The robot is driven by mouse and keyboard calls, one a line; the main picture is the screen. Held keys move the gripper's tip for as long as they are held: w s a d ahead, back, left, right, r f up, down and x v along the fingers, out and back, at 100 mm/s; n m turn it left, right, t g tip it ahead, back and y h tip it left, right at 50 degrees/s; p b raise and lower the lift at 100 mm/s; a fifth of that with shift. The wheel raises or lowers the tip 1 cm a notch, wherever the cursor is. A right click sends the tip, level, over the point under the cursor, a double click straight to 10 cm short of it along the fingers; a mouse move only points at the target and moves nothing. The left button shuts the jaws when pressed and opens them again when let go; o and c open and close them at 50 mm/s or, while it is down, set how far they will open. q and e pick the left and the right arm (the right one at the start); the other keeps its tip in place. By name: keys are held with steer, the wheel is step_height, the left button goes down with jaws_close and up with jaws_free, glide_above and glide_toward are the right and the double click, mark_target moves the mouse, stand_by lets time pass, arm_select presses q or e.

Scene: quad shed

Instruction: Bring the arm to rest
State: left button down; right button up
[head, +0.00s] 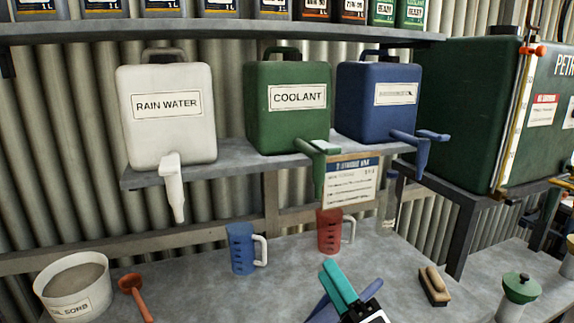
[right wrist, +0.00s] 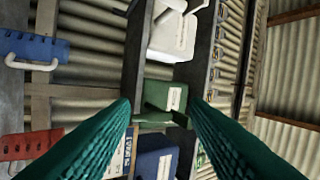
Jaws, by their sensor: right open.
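My right gripper (head: 341,282) shows at the bottom middle of the head view, above the workbench (head: 290,275), with its teal fingers pointing up toward the back. In the right wrist view its two teal fingers (right wrist: 160,103) stand wide apart with nothing between their tips. The green coolant container (right wrist: 165,96) shows beyond the gap. My left gripper is in neither view.
A blue jug (head: 241,248), red jug (head: 330,231), brush (head: 434,286), white tub (head: 74,287) and orange scoop (head: 134,296) lie around the bench. A blue thing (head: 372,289) is partly hidden behind my gripper. White (head: 165,125), green (head: 285,125) and blue (head: 375,110) containers stand on the shelf.

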steer(key=s+d+f+m+g+h, duration=0.2)
steer(key=d+f+m+h, duration=0.35)
steer(key=f+m, duration=0.3)
steer(key=s+d+f+m+g+h, duration=0.1)
steer(key=d+f+m+g+h, duration=0.2)
steer(key=d+f+m+h, duration=0.35)
steer(key=s+f+m+g, duration=0.55)
steer(key=s+f, duration=0.25)
steer(key=s, duration=0.3)
steer(key=s+f+m+g, duration=0.4)
steer(key=s+f+g, duration=0.2)
steer(key=s+f, duration=0.3)
step_height(320, 180, down, 25)
steer(key=s+g, duration=0.1)
steer(key=s, duration=0.2)
steer(key=s+d+f+g, duration=0.1)
steer(key=s+d+f, duration=0.2)
steer(key=s+f, duration=1.2)
steer(key=shift+s+d, duration=0.35)
steer(key=shift+d, duration=0.05)
steer(key=shift+g, duration=0.25)
